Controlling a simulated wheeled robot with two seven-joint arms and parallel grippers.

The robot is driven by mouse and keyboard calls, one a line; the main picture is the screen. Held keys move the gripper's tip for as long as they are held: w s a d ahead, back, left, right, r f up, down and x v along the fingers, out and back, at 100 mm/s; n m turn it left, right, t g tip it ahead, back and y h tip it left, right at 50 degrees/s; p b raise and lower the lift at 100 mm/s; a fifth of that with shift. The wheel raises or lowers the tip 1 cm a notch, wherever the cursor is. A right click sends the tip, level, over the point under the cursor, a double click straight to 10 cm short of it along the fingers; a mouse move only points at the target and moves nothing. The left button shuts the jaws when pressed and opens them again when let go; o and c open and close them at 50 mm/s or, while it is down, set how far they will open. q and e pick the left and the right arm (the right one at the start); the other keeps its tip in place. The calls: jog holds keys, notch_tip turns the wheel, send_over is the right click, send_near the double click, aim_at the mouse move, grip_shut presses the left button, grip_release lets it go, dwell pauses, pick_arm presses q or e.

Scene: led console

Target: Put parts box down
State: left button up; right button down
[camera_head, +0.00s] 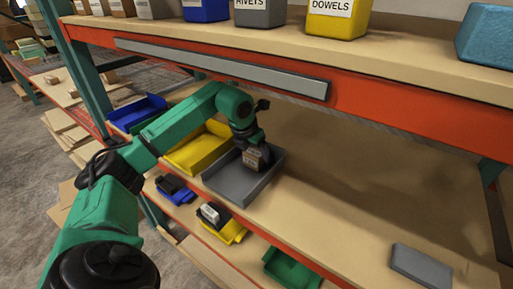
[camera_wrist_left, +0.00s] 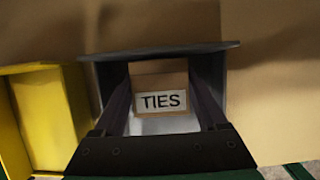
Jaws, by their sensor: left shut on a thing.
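The parts box is a small brown box (camera_head: 254,161) with a white label. In the left wrist view the box (camera_wrist_left: 158,80) reads "TIES". My left gripper (camera_head: 250,146) reaches in over the middle shelf and is shut on the box, with one finger on each side in the wrist view (camera_wrist_left: 162,95). The box is over or inside a grey open bin (camera_head: 240,187), towards its back right. I cannot tell whether it touches the bin's floor. My right gripper is not in view.
A yellow bin (camera_head: 195,153) and a blue bin (camera_head: 137,111) stand left of the grey bin. A grey lid-like block (camera_head: 421,264) lies at the right front. The shelf between is bare. An orange beam (camera_head: 400,108) runs above; labelled bins stand on the top shelf.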

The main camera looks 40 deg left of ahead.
aim_at(255, 150)
pick_arm(q)
jog(key=shift+f, duration=0.15)
jog(key=o, duration=1.4)
jog(key=shift+c, duration=0.2)
jog(key=shift+r, duration=0.25)
jog(key=shift+s+r+b, duration=0.15)
jog(key=shift+r+b, duration=0.15)
jog(key=shift+r, duration=0.05)
jog(key=b+v, duration=0.1)
jog(key=v, duration=0.2)
jog(key=shift+s+r, duration=0.1)
jog(key=s+b, duration=0.5)
jog(key=s, duration=0.1)
jog(key=s+b, duration=0.5)
jog(key=s, duration=0.1)
jog(key=shift+d+r, duration=0.15)
jog(key=shift+s+r+b, duration=0.15)
jog(key=shift+s+b, duration=0.05)
jog(key=shift+b, duration=0.1)
jog(key=shift+r, duration=0.1)
